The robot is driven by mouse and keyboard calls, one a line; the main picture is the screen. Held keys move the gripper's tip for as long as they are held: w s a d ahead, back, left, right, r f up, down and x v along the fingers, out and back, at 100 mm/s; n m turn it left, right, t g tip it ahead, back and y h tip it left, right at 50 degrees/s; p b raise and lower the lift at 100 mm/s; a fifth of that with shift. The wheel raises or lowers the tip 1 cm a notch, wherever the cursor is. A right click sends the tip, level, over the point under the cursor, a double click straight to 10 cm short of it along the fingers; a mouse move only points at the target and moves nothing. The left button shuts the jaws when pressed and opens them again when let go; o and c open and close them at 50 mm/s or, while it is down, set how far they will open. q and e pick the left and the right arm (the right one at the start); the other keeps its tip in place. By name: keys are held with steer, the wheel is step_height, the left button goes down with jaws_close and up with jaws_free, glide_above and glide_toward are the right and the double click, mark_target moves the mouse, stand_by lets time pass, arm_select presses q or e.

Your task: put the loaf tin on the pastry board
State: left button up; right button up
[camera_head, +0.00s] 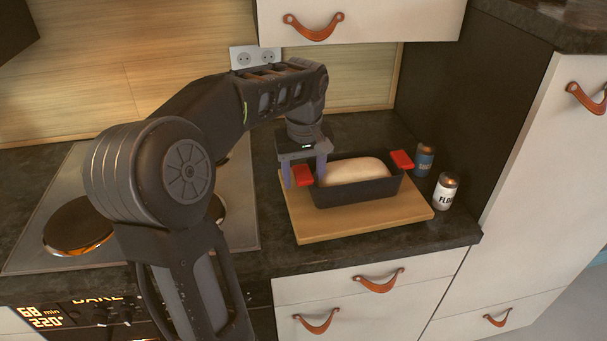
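The loaf tin (357,193) is dark, with a red grip at each end and a pale loaf in it. It sits upright on the wooden pastry board (318,229), which lies on the dark counter. My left gripper (304,174) points down at the tin's left end. Its two fingers stand apart, one on each side of the left red grip (303,175). I see no clear contact between fingers and grip. The right red grip (401,160) is free. My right gripper is not in view.
A white flour can (446,191) and a dark can (424,159) stand on the counter just right of the board. A hob (75,226) is at the left. A tall dark cabinet side (470,95) bounds the right, and a wall cabinet (370,22) hangs above.

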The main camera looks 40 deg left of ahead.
arm_select(q)
steer(key=shift+r, duration=0.55)
steer(key=r, duration=0.5)
steer(key=s+d+r+p, duration=0.1)
steer(key=r, duration=0.2)
steer(key=shift+r, duration=0.2)
step_height(320, 180, up, 2)
steer(key=p, duration=0.2)
steer(key=shift+s+d+r+p, duration=0.15)
steer(key=shift+r+p, duration=0.05)
steer(key=shift+p, duration=0.15)
